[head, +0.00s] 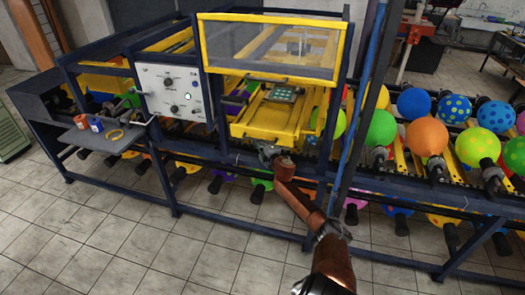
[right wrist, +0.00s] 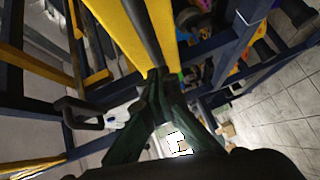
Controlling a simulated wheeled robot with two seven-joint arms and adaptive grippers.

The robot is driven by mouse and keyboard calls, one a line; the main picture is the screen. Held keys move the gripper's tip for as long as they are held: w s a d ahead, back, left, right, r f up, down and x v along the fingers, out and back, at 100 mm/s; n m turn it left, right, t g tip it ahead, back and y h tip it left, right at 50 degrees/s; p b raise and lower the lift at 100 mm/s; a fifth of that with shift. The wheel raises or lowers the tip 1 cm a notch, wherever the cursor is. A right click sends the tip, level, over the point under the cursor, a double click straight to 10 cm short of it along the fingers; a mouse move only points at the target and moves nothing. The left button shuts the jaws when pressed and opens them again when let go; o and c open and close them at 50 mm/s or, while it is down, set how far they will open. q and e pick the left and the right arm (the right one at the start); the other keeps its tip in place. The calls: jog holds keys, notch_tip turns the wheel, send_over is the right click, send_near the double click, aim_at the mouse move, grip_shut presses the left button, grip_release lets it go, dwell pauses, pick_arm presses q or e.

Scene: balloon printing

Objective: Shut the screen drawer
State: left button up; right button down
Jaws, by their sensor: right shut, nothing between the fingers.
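The screen drawer (head: 262,130) is a yellow frame in the middle of the machine, below the clear hood. It sticks out toward the front, with a small green-grey plate (head: 284,93) on it. My right gripper (head: 267,150) is shut and empty, just in front of the drawer's front edge. In the right wrist view, the shut dark fingertips (right wrist: 158,80) meet close to a yellow bar (right wrist: 120,30); I cannot tell whether they touch it. A dark handle (right wrist: 72,112) shows left of the fingers there. My left gripper is not in view.
A yellow-framed clear hood (head: 270,45) stands above the drawer. A white control panel (head: 172,92) is to its left, above a small shelf (head: 103,138) with cups. Balloons (head: 427,137) line the conveyor at right. The tiled floor (head: 120,240) in front is clear.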

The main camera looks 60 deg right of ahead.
jog(key=w+a+p+v, duration=0.1)
jog(key=a+v, duration=0.1)
jog(key=v, duration=1)
jog(key=shift+a, duration=0.2)
